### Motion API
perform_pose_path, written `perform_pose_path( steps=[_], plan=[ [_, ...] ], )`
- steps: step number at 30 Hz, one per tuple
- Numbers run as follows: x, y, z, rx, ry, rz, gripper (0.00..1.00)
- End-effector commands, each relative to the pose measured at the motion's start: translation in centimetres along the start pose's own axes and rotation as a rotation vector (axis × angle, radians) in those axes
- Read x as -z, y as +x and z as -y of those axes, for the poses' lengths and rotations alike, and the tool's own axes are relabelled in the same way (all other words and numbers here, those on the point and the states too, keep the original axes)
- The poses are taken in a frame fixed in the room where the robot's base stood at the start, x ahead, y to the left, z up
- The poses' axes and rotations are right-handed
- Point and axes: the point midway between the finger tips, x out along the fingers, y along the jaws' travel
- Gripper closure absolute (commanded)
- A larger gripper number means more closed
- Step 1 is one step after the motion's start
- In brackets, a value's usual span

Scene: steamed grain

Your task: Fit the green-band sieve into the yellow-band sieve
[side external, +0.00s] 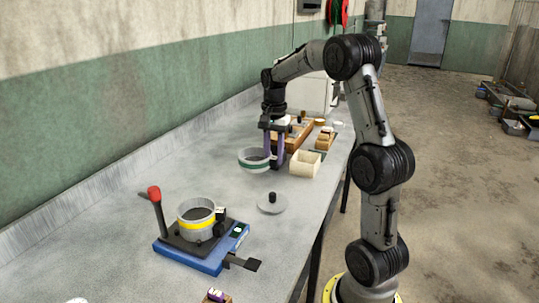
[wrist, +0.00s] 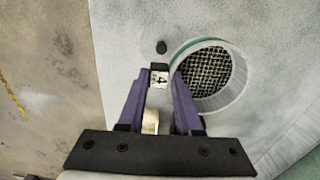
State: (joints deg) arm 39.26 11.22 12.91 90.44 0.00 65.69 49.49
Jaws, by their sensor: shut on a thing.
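The green-band sieve (side external: 254,164) is a pale ring with a green band, at the middle of the bench. In the wrist view its round wire mesh (wrist: 207,75) shows right of my fingers. My gripper (side external: 274,162) points down with purple fingers, shut on the sieve's small tab marked 4 (wrist: 159,80). I cannot tell whether the sieve touches the bench. The yellow-band sieve (side external: 197,227) sits upright on a blue-based device (side external: 192,258) at the front left, apart from my gripper, with a dark tab on its right.
A red-knobbed lever (side external: 155,195) rises at the device's left. A grey disc lid with a black knob (side external: 272,204) lies between device and gripper. A cream box (side external: 305,164) stands right of my fingers, with wooden trays (side external: 292,137) behind. A wall runs along the bench's left.

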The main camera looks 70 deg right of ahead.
Motion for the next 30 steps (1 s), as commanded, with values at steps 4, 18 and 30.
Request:
perform_pose_path(
  steps=[4, 18, 30],
  plan=[
    [-1.9, -0.6, 0.5, -0.011, -0.107, 0.010, 1.00],
    [-16.2, -3.2, 6.6, -0.003, -0.602, 0.000, 1.00],
    [-19.2, -2.7, 7.3, 0.003, -0.678, -0.003, 1.00]
  ],
)
